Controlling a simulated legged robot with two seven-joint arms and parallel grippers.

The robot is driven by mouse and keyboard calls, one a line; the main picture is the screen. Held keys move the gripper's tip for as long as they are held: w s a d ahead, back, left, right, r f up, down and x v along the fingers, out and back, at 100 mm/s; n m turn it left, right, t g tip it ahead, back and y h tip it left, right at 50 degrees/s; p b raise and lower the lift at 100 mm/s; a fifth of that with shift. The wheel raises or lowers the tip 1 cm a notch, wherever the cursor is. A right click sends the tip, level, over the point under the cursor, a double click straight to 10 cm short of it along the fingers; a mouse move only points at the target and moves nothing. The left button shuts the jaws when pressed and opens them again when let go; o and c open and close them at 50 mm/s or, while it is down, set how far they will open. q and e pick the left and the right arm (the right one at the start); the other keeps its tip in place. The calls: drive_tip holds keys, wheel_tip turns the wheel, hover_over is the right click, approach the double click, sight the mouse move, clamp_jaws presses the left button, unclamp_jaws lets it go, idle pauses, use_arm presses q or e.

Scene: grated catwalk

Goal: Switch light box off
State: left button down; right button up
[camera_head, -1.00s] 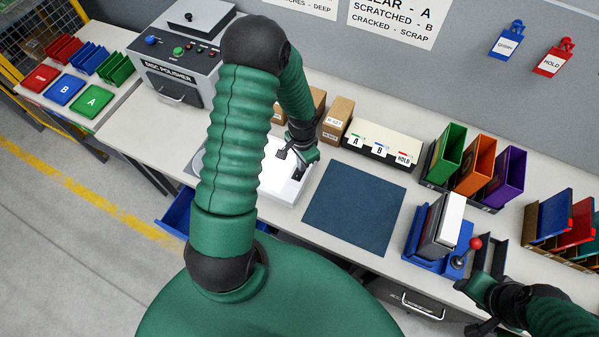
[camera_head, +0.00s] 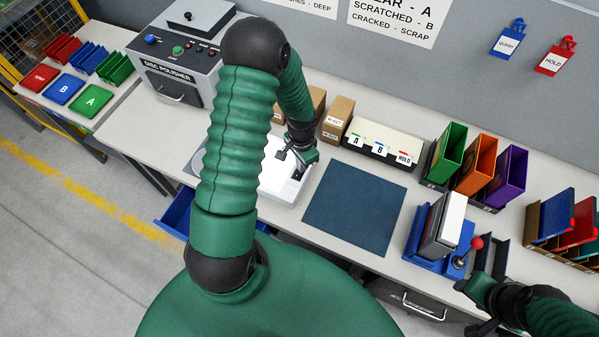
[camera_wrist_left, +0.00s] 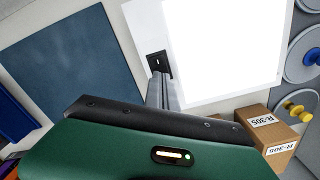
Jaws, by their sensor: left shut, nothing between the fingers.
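The light box (camera_head: 279,182) is lit bright white on the bench, partly hidden behind my left arm in the head view. In the left wrist view its glowing panel (camera_wrist_left: 222,48) fills the upper right, with a pale frame around it. A small black switch (camera_wrist_left: 158,62) sits on the frame beside the panel. My left gripper (camera_head: 299,172) is over the light box's right side, shut and empty. In the left wrist view its fingertips (camera_wrist_left: 160,78) are at the switch's near edge; I cannot tell if they touch. My right gripper (camera_head: 470,287) is at the bench's front edge, its fingers unclear.
A dark blue mat (camera_head: 353,208) lies right of the light box. Small cardboard boxes (camera_head: 338,118) and a white card tray (camera_head: 382,146) stand behind. A blue device (camera_head: 430,242) with a red-knobbed lever (camera_head: 476,243) is near my right gripper. The disc polisher (camera_head: 177,70) stands back left.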

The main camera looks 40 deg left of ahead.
use_arm(q)
drive_tip(key=shift+a+f, duration=0.15)
drive_tip(key=shift+f, duration=0.05)
use_arm(e)
drive_tip(key=shift+a+f, duration=0.1)
drive_tip(key=shift+a, duration=0.05)
use_arm(q)
drive_tip(key=shift+a+f, duration=0.1)
drive_tip(key=shift+a, duration=0.1)
wheel_tip(320, 180, up, 4)
drive_tip(key=p, duration=0.3)
drive_tip(key=shift+d+r+p, duration=0.15)
drive_tip(key=shift+r+p, duration=0.05)
drive_tip(key=shift+p, duration=0.15)
wheel_tip(320, 180, up, 3)
drive_tip(key=shift+f+p, duration=0.1)
drive_tip(key=shift+p, duration=1.15)
drive_tip(key=shift+f, duration=0.1)
use_arm(e)
drive_tip(key=w+v, duration=0.1)
drive_tip(key=v, duration=0.5)
drive_tip(key=shift+w+a+r, duration=0.15)
drive_tip(key=shift+r, duration=0.1)
